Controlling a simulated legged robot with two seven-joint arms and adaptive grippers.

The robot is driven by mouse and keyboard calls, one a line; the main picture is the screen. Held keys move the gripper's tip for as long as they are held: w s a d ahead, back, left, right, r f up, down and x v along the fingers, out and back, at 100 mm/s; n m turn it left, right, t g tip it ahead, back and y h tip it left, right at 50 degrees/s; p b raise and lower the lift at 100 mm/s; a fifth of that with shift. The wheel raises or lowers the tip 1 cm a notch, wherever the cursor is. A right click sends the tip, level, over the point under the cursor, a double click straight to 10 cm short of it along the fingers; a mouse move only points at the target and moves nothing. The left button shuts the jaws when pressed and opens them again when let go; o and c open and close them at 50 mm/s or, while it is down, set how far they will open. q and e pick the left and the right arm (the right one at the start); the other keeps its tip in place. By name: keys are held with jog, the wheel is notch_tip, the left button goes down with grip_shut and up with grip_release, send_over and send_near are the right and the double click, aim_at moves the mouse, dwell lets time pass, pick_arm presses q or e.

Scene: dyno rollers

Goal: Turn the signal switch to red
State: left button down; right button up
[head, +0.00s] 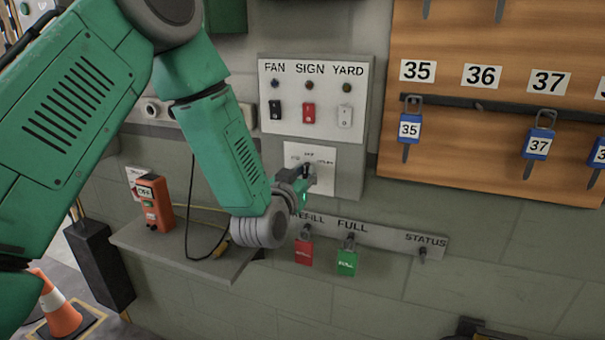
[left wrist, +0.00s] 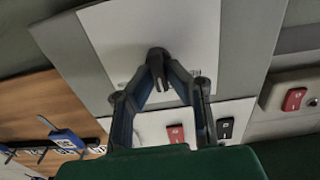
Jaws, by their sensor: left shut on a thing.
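The signal switch is a black rotary knob on a white plate (head: 322,156) with small lettering, below the FAN, SIGN and YARD panel. My left gripper (head: 303,184) is at this plate in the head view and hides part of the knob and lettering. In the left wrist view the black knob (left wrist: 157,56) stands between the fingertips of my left gripper (left wrist: 161,78), which is shut on it. Which marking the knob points to cannot be read. My right gripper is not in view.
The switch panel (head: 314,70) has black, red and white rockers above the plate. Below hang a red tag (head: 304,251) and a green tag (head: 347,262) on a rail. A shelf (head: 190,254) holds an orange device (head: 156,203). A wooden key board (head: 480,150) is at right.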

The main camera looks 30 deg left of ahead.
pick_arm(q)
jog(key=shift+d+f+n, duration=0.2)
jog(key=shift+n, duration=0.1)
jog(key=shift+s+a+f+n+b, duration=0.15)
jog(key=shift+a+n+b, duration=0.1)
jog(key=shift+n+b, duration=0.2)
jog(key=n+b, duration=0.2)
jog(key=n, duration=0.2)
jog(key=shift+f+b, duration=0.15)
jog(key=shift+b, duration=0.25)
jog(key=shift+a+f+n+b, duration=0.15)
jog(key=shift+n+b, duration=1.25)
jog(key=shift+n, duration=0.85)
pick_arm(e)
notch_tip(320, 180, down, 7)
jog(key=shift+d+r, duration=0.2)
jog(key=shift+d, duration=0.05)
pick_arm(q)
jog(key=c, duration=1.6)
grip_release()
jog(key=shift+a+r, duration=0.1)
jog(key=shift+r, duration=0.1)
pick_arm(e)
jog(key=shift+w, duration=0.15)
